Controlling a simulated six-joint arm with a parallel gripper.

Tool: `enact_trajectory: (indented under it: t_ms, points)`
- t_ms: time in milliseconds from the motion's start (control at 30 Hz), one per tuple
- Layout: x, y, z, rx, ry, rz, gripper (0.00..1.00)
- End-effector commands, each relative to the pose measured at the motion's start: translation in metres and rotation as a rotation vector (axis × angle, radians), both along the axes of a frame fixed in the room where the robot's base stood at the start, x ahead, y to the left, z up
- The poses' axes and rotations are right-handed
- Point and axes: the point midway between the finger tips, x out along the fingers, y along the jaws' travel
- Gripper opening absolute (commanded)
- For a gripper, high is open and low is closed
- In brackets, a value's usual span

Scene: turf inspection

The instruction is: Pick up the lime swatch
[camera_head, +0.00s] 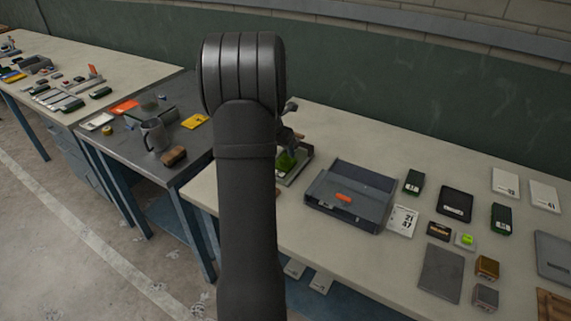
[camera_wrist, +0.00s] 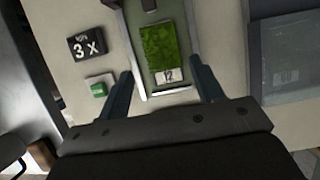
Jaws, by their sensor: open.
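A lime-green turf swatch (camera_wrist: 164,45) lies in a shallow grey tray with a pale rim (camera_wrist: 139,50) in the wrist view. A small white label marked 12 (camera_wrist: 169,75) is at its near end. My gripper (camera_wrist: 166,82) is open, with its two fingers on either side of the tray's near end and nothing between them gripped. In the head view the swatch (camera_head: 286,161) shows as a small green patch beside my arm, partly hidden by my gripper (camera_head: 290,140).
A grey open bin (camera_head: 350,195) with an orange item stands just right of the tray. In the wrist view, a black card marked 3 X (camera_wrist: 87,44) and a small green-and-white block (camera_wrist: 99,88) lie to the left. Several cards and blocks cover the right tabletop.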

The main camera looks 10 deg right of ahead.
Motion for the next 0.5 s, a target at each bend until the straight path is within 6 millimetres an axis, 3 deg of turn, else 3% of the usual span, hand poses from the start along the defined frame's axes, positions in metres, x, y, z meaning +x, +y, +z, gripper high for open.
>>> enact_trajectory:
  t_ms: [367, 500]
  points:
    - [0.007, -0.008, -0.026, 0.0, 0.001, 0.0, 0.61]
    - [0.01, -0.012, -0.046, 0.001, 0.002, 0.0, 0.61]
